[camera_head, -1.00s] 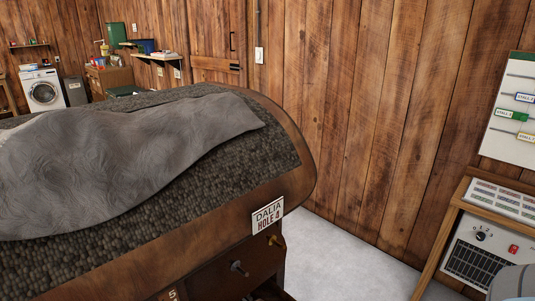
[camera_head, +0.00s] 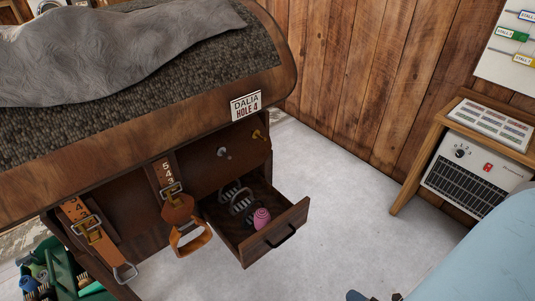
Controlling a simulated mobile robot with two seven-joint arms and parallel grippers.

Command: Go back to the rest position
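My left gripper is not in view. A light blue part, which seems to be my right arm (camera_head: 480,262), fills the lower right corner. Small dark parts at the bottom edge may belong to my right gripper (camera_head: 376,297), but they are cut off by the frame and do not show whether it is open or shut. I see nothing held.
A wooden saddle stand (camera_head: 190,115) with a grey blanket (camera_head: 120,45) fills the left. Its drawer (camera_head: 287,232) is pulled out, holding a pink item (camera_head: 261,218) and metal stirrups (camera_head: 240,200). A green crate (camera_head: 62,270) stands lower left. A heater (camera_head: 475,170) stands right. Pale floor (camera_head: 340,205) is clear between.

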